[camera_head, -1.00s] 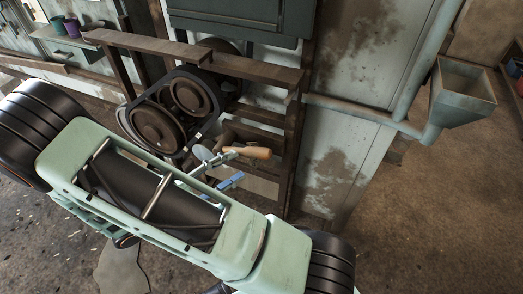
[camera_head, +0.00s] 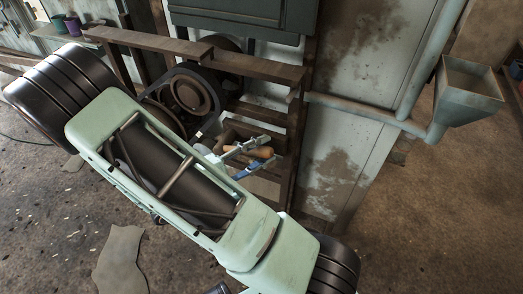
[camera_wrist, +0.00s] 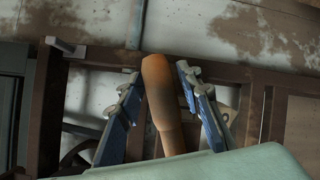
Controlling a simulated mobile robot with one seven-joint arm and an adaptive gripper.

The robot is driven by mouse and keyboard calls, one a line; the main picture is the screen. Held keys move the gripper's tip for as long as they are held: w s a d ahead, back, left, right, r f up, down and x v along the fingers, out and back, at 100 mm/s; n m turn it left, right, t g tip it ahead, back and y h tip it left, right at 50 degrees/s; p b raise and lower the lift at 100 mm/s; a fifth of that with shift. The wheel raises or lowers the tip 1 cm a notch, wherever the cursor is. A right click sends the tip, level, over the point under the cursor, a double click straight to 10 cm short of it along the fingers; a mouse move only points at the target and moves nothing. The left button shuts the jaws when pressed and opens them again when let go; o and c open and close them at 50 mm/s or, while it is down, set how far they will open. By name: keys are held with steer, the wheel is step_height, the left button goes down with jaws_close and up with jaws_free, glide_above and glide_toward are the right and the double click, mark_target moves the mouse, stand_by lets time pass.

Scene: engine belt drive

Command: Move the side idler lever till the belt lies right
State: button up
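The idler lever's orange wooden handle (camera_head: 265,153) sticks out to the right in front of the frame. It also shows in the wrist view (camera_wrist: 160,100), upright between my gripper's fingers. My gripper (camera_head: 253,157) has one finger on each side of the handle. In the wrist view my gripper (camera_wrist: 160,76) stands open with narrow gaps beside the handle; no firm hold shows. A dark belt (camera_head: 212,80) runs round the large brown pulley (camera_head: 189,94). My arm hides the lower left of the drive and most of the lever, so the belt's full seat cannot be told.
A rusty brown frame with a top beam (camera_head: 250,66) surrounds the drive. A dark green cabinet (camera_head: 240,15) hangs above it. A pipe with a hopper (camera_head: 466,95) stands at the right. The floor at the right is clear.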

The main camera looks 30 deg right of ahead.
jaws_close()
steer(key=f, duration=0.1)
steer(key=f+m+y+b, duration=0.1)
steer(key=f+m+b, duration=0.1)
steer(key=shift+s+d+f, duration=0.1)
steer(key=shift+s+d, duration=0.1)
steer(key=shift+s, duration=0.05)
steer(key=shift+o, duration=1.6)
jaws_free()
